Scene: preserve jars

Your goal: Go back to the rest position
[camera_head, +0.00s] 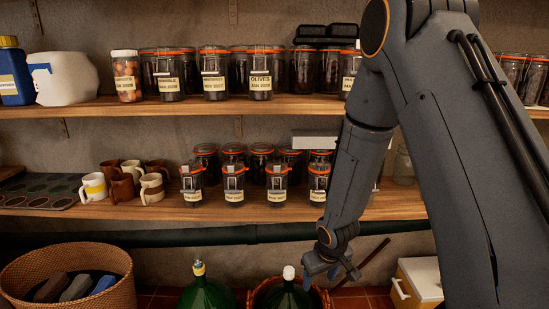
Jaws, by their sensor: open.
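My gripper (332,268) hangs at the end of my arm, below and in front of the lower shelf. It is open, and I see nothing between its fingers. My arm crosses the right half of the view and hides part of both shelves. Preserve jars with orange seals stand in a row on the lower shelf, such as this labelled one (234,184). More jars stand on the upper shelf, among them one labelled OLIVES (260,78).
A wicker basket (68,275) stands at lower left and a white cool box (420,280) at lower right. Mugs (152,188) and a muffin tin (38,191) sit on the lower shelf (250,212).

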